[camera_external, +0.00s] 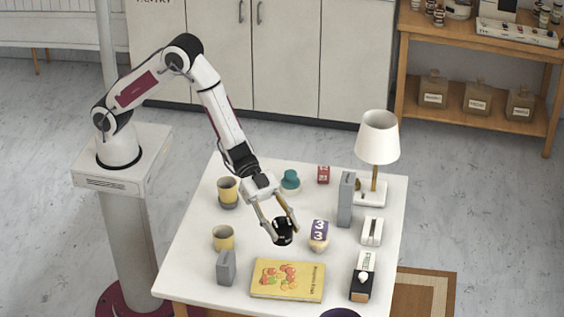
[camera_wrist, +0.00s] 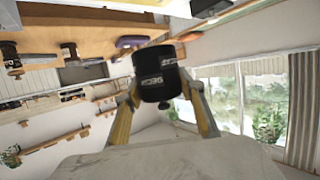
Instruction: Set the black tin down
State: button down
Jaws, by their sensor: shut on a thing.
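The black tin (camera_external: 283,232) is between the fingers of my gripper (camera_external: 277,228), over the middle of the white table (camera_external: 195,262). In the wrist view the black tin (camera_wrist: 157,74) shows pale lettering, with a yellowish finger of my gripper (camera_wrist: 163,98) on each side of it. My gripper is shut on the tin. I cannot tell from the external view how far the tin's underside is from the tabletop.
A yellow book (camera_external: 288,280) lies in front. Yellow cups (camera_external: 223,238) and a grey block (camera_external: 226,267) stand left; a lamp (camera_external: 377,140) and tall grey block (camera_external: 346,198) stand right.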

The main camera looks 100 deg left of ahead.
jog(key=s+a+f+m+g+h, duration=0.1)
jog(key=s+a+f+m+g, duration=0.1)
jog(key=a, duration=0.4)
jog(key=s+a+f+m+g+h, duration=0.2)
jog(key=s+a+m+g, duration=0.1)
jog(key=a, duration=0.3)
jog(key=shift+s+a+f+g, duration=0.15)
jog(key=shift+s+a+g, duration=0.05)
jog(key=shift+a+g, duration=0.2)
jog(key=shift+f, duration=3.1)
jog(key=shift+f, duration=1.9)
jog(key=shift+f, duration=0.15)
